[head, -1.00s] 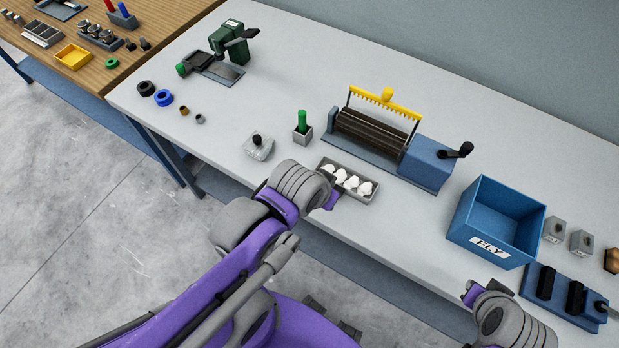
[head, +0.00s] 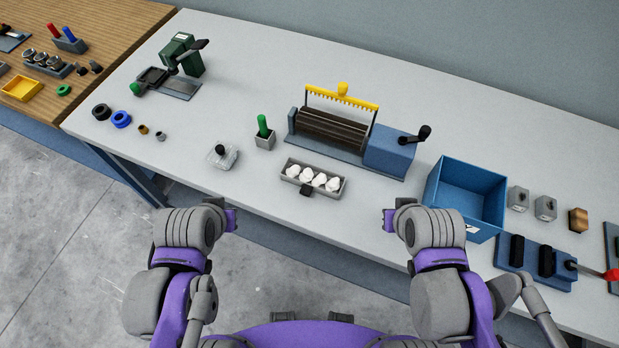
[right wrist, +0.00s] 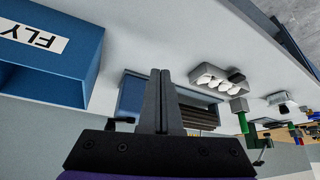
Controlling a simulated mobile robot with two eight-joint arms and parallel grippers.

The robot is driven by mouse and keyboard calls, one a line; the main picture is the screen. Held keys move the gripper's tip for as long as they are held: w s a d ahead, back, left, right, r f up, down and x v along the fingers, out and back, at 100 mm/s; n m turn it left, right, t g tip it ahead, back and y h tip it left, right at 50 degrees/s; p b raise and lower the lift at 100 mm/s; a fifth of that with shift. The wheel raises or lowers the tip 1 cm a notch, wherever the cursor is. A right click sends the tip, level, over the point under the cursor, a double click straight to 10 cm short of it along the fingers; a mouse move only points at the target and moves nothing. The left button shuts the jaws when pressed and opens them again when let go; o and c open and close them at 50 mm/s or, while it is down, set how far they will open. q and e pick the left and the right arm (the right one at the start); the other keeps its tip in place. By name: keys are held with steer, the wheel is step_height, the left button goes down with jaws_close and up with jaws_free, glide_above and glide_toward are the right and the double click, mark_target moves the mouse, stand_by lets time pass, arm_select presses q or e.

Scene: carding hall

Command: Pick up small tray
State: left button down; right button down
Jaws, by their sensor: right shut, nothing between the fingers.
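A small grey tray (head: 326,191) lies on the light grey table in front of the roller device, with several white tufts in it and a dark tab on its near side. The tray also shows in the right wrist view (right wrist: 210,70). My left gripper (head: 232,220) is left of the tray and apart from it, near the table's front edge; its fingers are too small to judge. My right gripper (head: 388,220) is right of the tray and apart from it. In the right wrist view its fingers (right wrist: 163,100) are together and empty.
The roller device (head: 332,130) with a yellow comb and crank stands behind the tray. A green-handled tool in a grey block (head: 264,142) and a clear block with a black knob (head: 222,157) are to its left. A blue box (head: 440,190) is at the right, near my right arm.

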mark_target(319, 168)
steer(key=c, duration=1.6)
jaws_free()
